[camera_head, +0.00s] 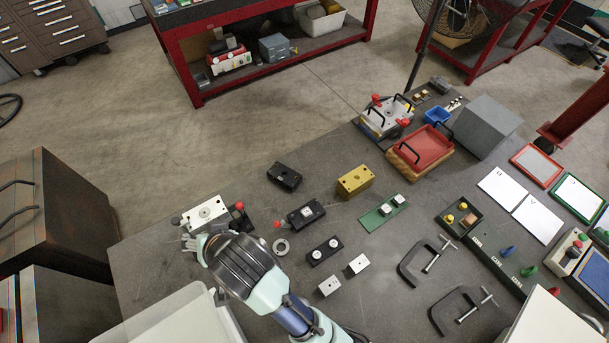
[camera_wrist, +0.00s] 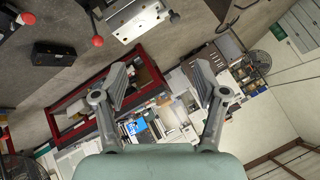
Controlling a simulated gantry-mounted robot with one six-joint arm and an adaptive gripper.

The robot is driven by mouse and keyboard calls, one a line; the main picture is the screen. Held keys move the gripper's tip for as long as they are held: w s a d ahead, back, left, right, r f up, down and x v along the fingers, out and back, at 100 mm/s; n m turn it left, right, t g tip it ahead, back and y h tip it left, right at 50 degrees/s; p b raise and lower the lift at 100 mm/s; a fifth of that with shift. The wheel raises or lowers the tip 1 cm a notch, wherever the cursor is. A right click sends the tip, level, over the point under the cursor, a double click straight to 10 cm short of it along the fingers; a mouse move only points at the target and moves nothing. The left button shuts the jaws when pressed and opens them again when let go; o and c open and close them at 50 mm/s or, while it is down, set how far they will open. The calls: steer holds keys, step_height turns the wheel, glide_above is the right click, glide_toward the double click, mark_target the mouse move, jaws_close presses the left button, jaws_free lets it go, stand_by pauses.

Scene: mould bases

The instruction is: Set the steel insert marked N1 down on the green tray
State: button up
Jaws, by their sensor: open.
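A green tray (camera_head: 369,222) lies right of the middle of the table in the head view, with two pale round-topped pieces on it. Two small silver blocks, one at the front (camera_head: 329,287) and one a little behind it (camera_head: 358,264), stand on the table in front of a black tray (camera_head: 316,260). I cannot read N1 on any piece. My gripper (camera_head: 190,242) is at the table's left side, close to a steel clamp fixture (camera_head: 205,212). In the wrist view its fingers (camera_wrist: 160,88) are spread apart and empty.
A black block (camera_head: 284,177), a yellow block (camera_head: 355,181) and a dark vise with a red knob (camera_head: 305,215) stand behind the trays. Black C-clamps (camera_head: 420,262) lie to the right. A red-topped box (camera_head: 421,148) stands farther back. Table between green tray and C-clamps is clear.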

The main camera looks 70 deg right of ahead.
steer(key=s+d+f+m+g+b, duration=0.2)
steer(key=d+f+m+g+b, duration=0.1)
steer(key=d+f+m, duration=0.75)
steer(key=m+g+y+b, duration=0.2)
steer(key=m+g+b, duration=0.25)
steer(key=m, duration=0.85)
glide_above(307, 211)
steer(key=s, duration=0.1)
steer(key=shift+n, duration=0.25)
step_height(307, 211, down, 12)
steer(key=shift+r, duration=0.15)
steer(key=f, duration=0.5)
steer(key=w+f+b, duration=0.1)
steer(key=f, duration=0.1)
steer(key=shift+a+f, duration=0.1)
steer(key=shift+f, duration=0.25)
jaws_close()
steer(key=shift+r+p, duration=1.05)
